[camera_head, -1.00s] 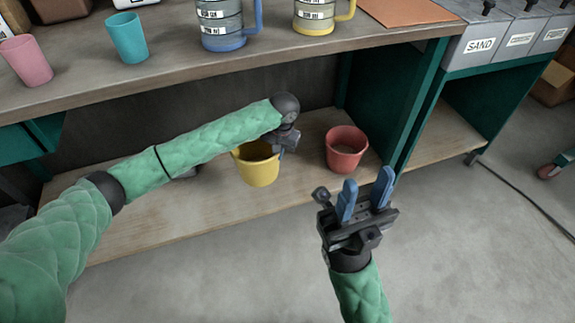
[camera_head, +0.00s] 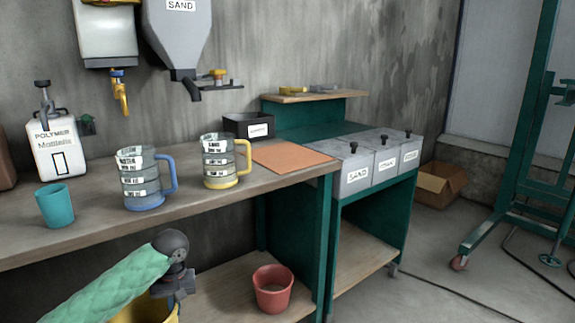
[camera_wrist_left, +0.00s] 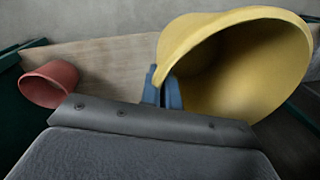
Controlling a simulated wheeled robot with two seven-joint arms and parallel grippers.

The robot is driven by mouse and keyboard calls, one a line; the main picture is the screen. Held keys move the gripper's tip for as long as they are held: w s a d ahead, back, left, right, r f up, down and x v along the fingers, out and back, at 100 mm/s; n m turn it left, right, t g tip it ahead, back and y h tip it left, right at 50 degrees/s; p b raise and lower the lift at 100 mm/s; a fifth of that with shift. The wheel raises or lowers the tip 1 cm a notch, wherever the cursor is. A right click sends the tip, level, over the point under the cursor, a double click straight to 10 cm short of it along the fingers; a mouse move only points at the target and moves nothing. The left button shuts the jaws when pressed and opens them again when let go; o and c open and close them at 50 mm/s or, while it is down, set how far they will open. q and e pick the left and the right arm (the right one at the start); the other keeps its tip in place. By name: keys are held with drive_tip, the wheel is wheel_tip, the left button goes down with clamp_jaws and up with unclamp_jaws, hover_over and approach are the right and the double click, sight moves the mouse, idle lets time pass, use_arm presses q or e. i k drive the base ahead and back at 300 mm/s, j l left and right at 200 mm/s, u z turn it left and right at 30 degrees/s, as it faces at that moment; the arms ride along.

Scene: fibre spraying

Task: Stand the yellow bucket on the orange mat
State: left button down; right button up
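The orange mat (camera_head: 292,155) lies flat and bare on the workbench top, to the right of the measuring jugs. The yellow bucket (camera_head: 148,310) shows only in part at the bottom of the head view, below the bench top and partly behind my left arm. In the left wrist view the yellow bucket (camera_wrist_left: 235,60) fills the right side, its mouth facing the camera. My left gripper (camera_wrist_left: 164,94) has its blue fingers close together at the bucket's rim and looks shut on it. Its wrist (camera_head: 175,280) shows in the head view. My right gripper is out of view.
A red bucket (camera_head: 272,288) stands on the lower shelf (camera_head: 225,290). On the bench top (camera_head: 90,235) stand a teal cup (camera_head: 56,205), a blue-handled jug (camera_head: 142,180) and a yellow-handled jug (camera_head: 222,163). A black box (camera_head: 248,126) is behind the mat.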

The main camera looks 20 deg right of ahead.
sight(286, 156)
drive_tip(key=i+l, duration=0.1)
drive_tip(key=l, duration=0.5)
drive_tip(key=i+l+u, duration=0.1)
drive_tip(key=l, duration=0.55)
drive_tip(key=i+l+u, duration=0.1)
drive_tip(key=l, duration=0.5)
